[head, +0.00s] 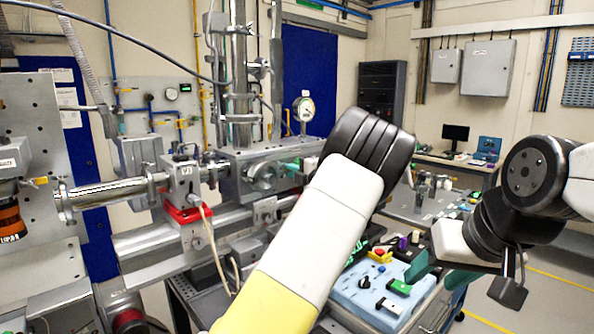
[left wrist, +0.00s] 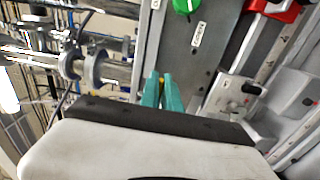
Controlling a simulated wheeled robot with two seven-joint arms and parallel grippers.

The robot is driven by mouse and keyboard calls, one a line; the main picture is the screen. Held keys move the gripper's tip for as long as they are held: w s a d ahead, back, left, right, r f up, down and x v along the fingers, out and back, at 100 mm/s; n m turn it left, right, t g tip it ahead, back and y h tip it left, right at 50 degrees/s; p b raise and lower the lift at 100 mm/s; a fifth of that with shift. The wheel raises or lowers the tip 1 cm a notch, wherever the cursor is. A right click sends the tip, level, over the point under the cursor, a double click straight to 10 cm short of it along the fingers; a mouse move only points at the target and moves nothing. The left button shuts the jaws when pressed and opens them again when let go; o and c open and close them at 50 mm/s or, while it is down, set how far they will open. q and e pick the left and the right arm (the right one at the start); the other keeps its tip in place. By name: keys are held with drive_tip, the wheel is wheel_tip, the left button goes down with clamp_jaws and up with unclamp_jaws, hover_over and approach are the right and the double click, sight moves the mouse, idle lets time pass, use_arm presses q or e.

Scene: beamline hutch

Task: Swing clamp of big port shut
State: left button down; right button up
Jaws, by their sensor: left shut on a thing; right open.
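The big port (head: 262,174) is a round metal flange on the front of the steel chamber (head: 230,160) in the head view. My left gripper (head: 291,168) is just right of it, its teal fingertips partly hidden behind my black wrist. In the left wrist view my left gripper (left wrist: 160,92) has its fingers together on a small part, apparently the clamp, which is mostly hidden between them. I cannot tell the clamp's angle. Metal flange rings (left wrist: 90,68) show left of the fingers there. My right gripper (head: 438,272) is open and apart from the port, above the bench at right.
A valve on a red block (head: 187,212) and a beam pipe (head: 110,192) stand left of the chamber. A pressure gauge (head: 304,108) rises behind it.

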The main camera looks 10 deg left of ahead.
use_arm(q)
drive_tip(key=c, duration=1.6)
unclamp_jaws()
drive_tip(key=shift+f, duration=0.15)
drive_tip(key=shift+d, duration=0.1)
drive_tip(key=v, duration=0.7)
drive_tip(key=shift+s+d, duration=0.25)
drive_tip(key=shift+d, duration=0.05)
